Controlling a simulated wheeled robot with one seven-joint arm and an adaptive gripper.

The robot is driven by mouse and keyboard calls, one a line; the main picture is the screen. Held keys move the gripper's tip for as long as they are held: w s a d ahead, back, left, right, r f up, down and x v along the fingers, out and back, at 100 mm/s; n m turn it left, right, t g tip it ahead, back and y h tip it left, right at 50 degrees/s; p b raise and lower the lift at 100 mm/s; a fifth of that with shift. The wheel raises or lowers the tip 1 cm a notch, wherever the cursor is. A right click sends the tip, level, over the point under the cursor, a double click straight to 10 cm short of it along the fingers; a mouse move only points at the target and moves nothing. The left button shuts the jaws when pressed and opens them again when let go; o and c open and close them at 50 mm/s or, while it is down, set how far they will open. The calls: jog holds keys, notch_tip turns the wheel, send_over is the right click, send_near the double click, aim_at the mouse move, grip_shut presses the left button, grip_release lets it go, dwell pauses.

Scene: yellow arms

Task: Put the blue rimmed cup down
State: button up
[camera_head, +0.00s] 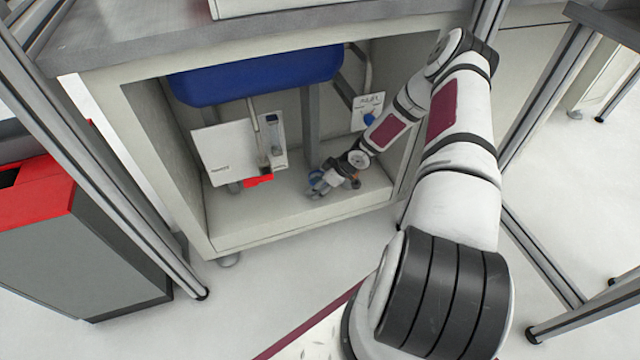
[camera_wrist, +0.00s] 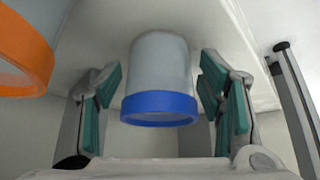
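The blue rimmed cup (camera_wrist: 160,65), pale grey with a blue rim, is between the two fingers of my gripper (camera_wrist: 160,80) in the wrist view. Its rim faces my palm and its far end meets a pale surface. Narrow gaps show between the cup and the teal finger pads, so my gripper looks open around it. In the head view my gripper (camera_head: 328,183) is low inside the cabinet, by its floor.
An orange rimmed cup (camera_wrist: 22,55) is close by at the left of the wrist view. The cabinet floor (camera_head: 280,212) is clear in front. A white box (camera_head: 224,150) and a red item (camera_head: 258,180) are to the left. A blue basin (camera_head: 255,80) hangs above.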

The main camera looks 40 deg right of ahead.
jog(key=shift+s+d+r, duration=0.1)
jog(key=shift+s+r, duration=0.05)
jog(key=shift+r, duration=0.3)
jog(key=p+v, duration=0.6)
jog(key=v, duration=0.5)
jog(key=shift+r, duration=0.15)
